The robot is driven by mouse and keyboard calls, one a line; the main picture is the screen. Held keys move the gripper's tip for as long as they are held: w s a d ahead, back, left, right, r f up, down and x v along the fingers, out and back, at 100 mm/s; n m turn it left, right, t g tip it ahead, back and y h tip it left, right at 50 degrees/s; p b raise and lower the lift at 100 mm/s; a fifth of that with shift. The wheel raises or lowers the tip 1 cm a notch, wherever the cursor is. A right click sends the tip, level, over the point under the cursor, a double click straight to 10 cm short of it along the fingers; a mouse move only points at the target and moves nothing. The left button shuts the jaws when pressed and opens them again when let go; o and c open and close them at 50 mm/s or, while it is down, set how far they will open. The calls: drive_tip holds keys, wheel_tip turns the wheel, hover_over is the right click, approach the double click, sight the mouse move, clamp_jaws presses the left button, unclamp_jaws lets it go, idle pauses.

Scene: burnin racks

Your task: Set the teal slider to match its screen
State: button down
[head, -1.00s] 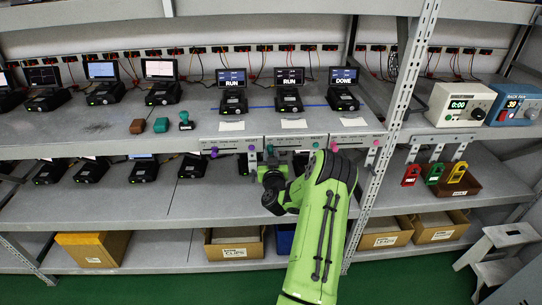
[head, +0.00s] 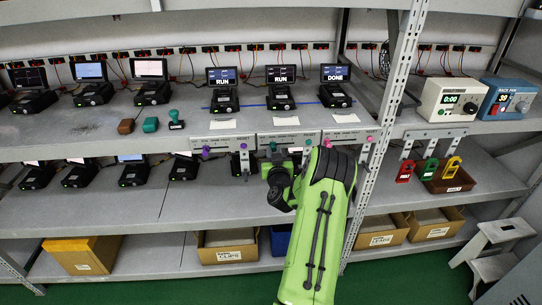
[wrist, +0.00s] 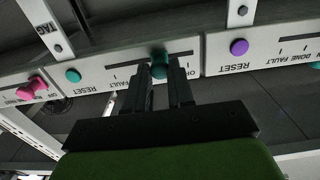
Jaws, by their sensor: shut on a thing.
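The teal slider (wrist: 158,66) sits in the slot of the middle shelf-edge panel (wrist: 125,78). It also shows in the head view (head: 273,147), toward the left part of that panel. My gripper (wrist: 160,84) is shut on the slider's knob from the front, and its fingers cover some of the scale labels. I cannot read which mark the knob is at. A teal RESET button (wrist: 73,75) is on the same panel. The screen above it (head: 281,74), the middle of three, reads RUN.
A panel with a purple slider (head: 206,151) is on the left and one with a pink slider (head: 327,142) on the right. The screens beside read RUN (head: 222,76) and DONE (head: 335,73). A perforated post (head: 385,125) stands right of my arm.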

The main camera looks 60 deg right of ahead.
drive_tip(key=c, duration=1)
unclamp_jaws()
drive_tip(key=shift+a, duration=0.1)
drive_tip(key=b+v, duration=1.3)
drive_tip(key=v, duration=0.2)
drive_tip(key=shift+s+a+b, duration=0.25)
drive_tip(key=shift+s+b, duration=0.05)
drive_tip(key=shift+s, duration=0.05)
